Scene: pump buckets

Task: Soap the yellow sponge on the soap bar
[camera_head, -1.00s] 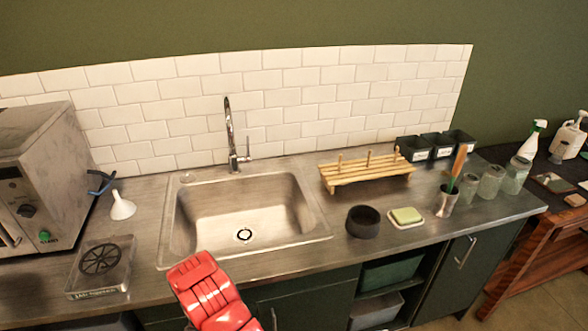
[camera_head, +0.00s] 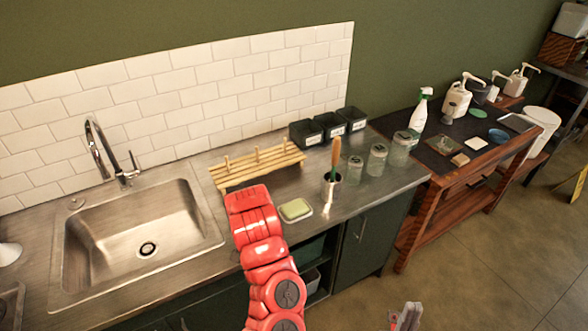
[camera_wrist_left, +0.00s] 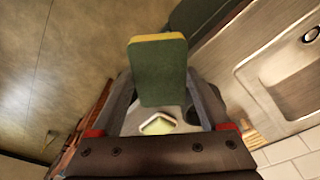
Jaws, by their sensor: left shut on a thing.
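The sponge (camera_wrist_left: 158,72), with a dark green face and a thin yellow edge, shows in the left wrist view. My left gripper (camera_wrist_left: 161,98) is shut on it. The pale green soap bar (camera_head: 295,209) lies on a small white dish (camera_head: 308,215) on the counter, just right of my red left arm. The soap bar also shows beyond the sponge in the left wrist view (camera_wrist_left: 158,125), apart from it. In the head view my left arm hides the left gripper and sponge. My right gripper (camera_head: 405,317) shows only in part at the bottom edge, over the floor.
The sink (camera_head: 135,240) is at left and a wooden rack (camera_head: 258,167) stands behind the soap. A metal cup with a brush (camera_head: 331,190), glass jars (camera_head: 376,160) and black bins (camera_head: 328,127) are to the right. A wooden side table (camera_head: 420,205) stands farther right.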

